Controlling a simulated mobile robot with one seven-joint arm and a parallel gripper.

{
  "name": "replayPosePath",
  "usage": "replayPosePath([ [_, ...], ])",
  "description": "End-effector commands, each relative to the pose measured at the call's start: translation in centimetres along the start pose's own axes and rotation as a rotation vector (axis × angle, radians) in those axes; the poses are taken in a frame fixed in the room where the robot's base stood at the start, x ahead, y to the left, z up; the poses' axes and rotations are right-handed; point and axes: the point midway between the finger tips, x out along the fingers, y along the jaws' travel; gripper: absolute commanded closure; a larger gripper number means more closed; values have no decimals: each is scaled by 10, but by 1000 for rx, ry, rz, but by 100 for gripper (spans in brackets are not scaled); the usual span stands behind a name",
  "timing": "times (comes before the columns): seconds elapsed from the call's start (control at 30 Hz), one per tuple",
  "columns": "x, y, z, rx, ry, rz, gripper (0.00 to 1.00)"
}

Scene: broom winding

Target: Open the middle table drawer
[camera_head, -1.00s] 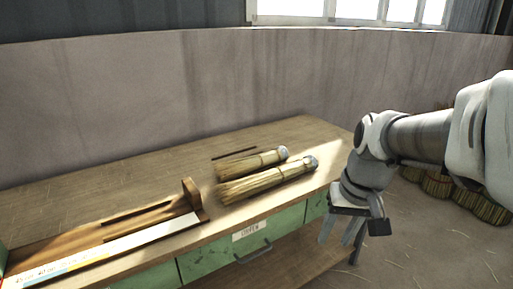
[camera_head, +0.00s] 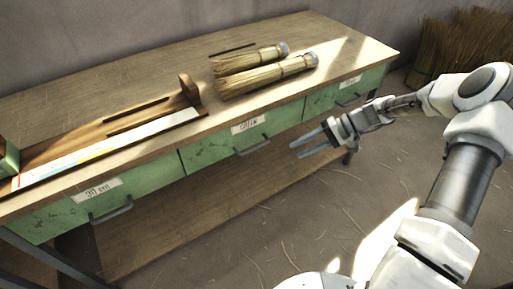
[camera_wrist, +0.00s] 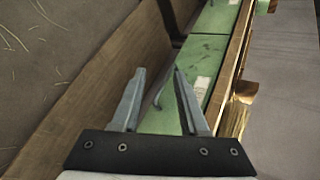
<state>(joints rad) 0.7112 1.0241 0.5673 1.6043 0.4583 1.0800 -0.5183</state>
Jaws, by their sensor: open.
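The wooden table (camera_head: 60,110) has three green drawers along its front. The middle drawer (camera_head: 210,151) is shut, with a white label and a dark bar handle (camera_head: 254,147) below the label. My gripper (camera_head: 308,146) is open and empty, to the right of that handle and apart from it, fingers pointing left toward the drawer front. In the wrist view my gripper (camera_wrist: 156,98) has its fingers spread, with green drawer fronts (camera_wrist: 202,52) beyond and a handle (camera_wrist: 158,94) showing between the fingers.
The left drawer (camera_head: 60,215) and right drawer (camera_head: 325,100) are shut, each with a handle. Two straw bundles (camera_head: 265,72) and a wooden jig with a ruler strip (camera_head: 110,145) lie on the tabletop. A lower wooden shelf (camera_head: 180,215) runs beneath. The floor in front has loose straw.

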Motion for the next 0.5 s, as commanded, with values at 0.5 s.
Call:
replayPosePath([
  [0.5,16,55,-53,56,181,-472,56],
])
